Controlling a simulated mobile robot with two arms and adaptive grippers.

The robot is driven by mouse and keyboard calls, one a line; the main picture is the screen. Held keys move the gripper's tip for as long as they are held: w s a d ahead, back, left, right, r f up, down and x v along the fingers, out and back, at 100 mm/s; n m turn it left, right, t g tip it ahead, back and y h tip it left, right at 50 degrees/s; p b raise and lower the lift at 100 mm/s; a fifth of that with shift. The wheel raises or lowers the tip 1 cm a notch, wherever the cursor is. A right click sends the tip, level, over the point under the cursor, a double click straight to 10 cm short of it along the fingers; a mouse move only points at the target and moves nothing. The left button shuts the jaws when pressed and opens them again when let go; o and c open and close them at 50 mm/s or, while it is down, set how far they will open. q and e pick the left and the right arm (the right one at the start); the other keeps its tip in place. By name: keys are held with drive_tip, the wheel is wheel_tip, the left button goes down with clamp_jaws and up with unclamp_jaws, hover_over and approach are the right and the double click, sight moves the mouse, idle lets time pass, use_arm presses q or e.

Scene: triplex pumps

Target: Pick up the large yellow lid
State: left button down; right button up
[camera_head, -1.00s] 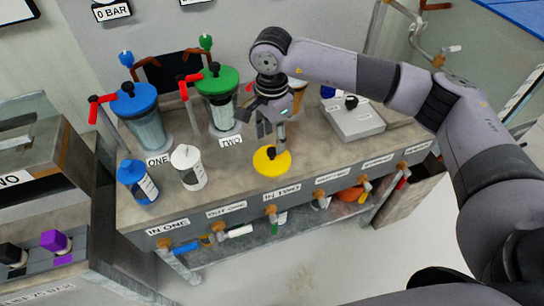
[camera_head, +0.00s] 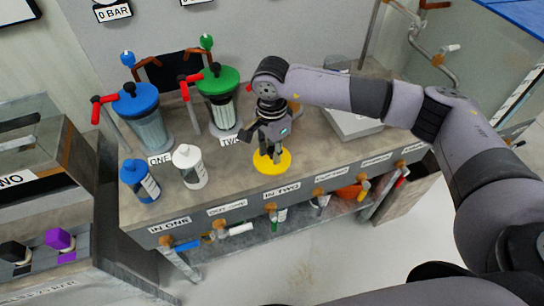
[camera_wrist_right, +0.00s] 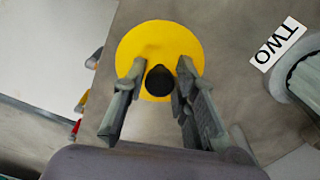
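The large yellow lid (camera_head: 284,163) lies flat on the bench near its front edge. In the right wrist view the lid (camera_wrist_right: 160,38) is a yellow disc with a black knob (camera_wrist_right: 160,82) on it. My right gripper (camera_head: 268,158) points down over the lid. In the wrist view its two fingers (camera_wrist_right: 160,74) are apart, one on each side of the knob, with only slight gaps; I see no clear grip. In the head view the gripper hides the knob. My left gripper is not in view.
A blue-lidded pump (camera_head: 145,115) and a green-lidded pump (camera_head: 220,98) stand behind on the bench. A blue bottle (camera_head: 138,181) and a white bottle (camera_head: 189,168) stand to the left. A grey box (camera_head: 352,121) is at the right, partly behind my arm.

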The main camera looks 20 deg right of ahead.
clamp_jaws()
drive_tip(key=shift+r, duration=0.15)
